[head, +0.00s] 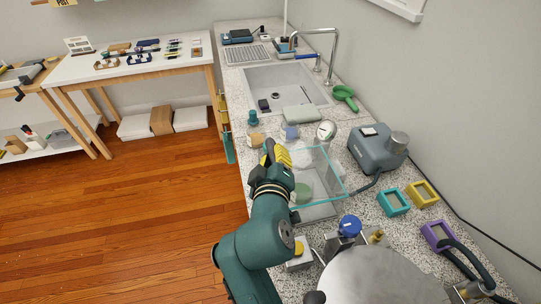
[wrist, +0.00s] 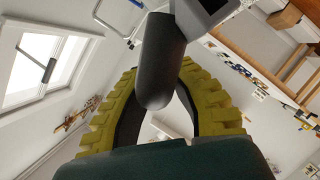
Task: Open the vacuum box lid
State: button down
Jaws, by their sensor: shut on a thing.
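The vacuum box is a clear box with teal edges on the speckled counter; its pale base (head: 318,211) shows at the near side. The clear lid (head: 332,168) is a glassy pane around its top; I cannot tell its exact angle. A green round thing (head: 303,193) shows near the box's left side, partly behind my arm. My gripper (head: 268,153) is at the pane's left edge. In the wrist view, my yellow fingers (wrist: 160,115) are closed around a dark grey rounded bar (wrist: 160,60), seemingly the lid's handle. The contact is partly hidden.
A grey pump (head: 376,152) with a hose stands right of the box. Teal (head: 393,202), yellow (head: 422,194) and purple (head: 437,237) frames lie nearby. A large round metal vessel (head: 375,280) is in front. A sink (head: 283,88) and green scoop (head: 344,95) are behind.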

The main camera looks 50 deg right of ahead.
jog(key=shift+f, duration=0.15)
jog(key=c, duration=0.9)
grip_release()
jog(key=shift+d, duration=0.1)
jog(key=v, duration=1.2)
jog(key=shift+s, duration=0.1)
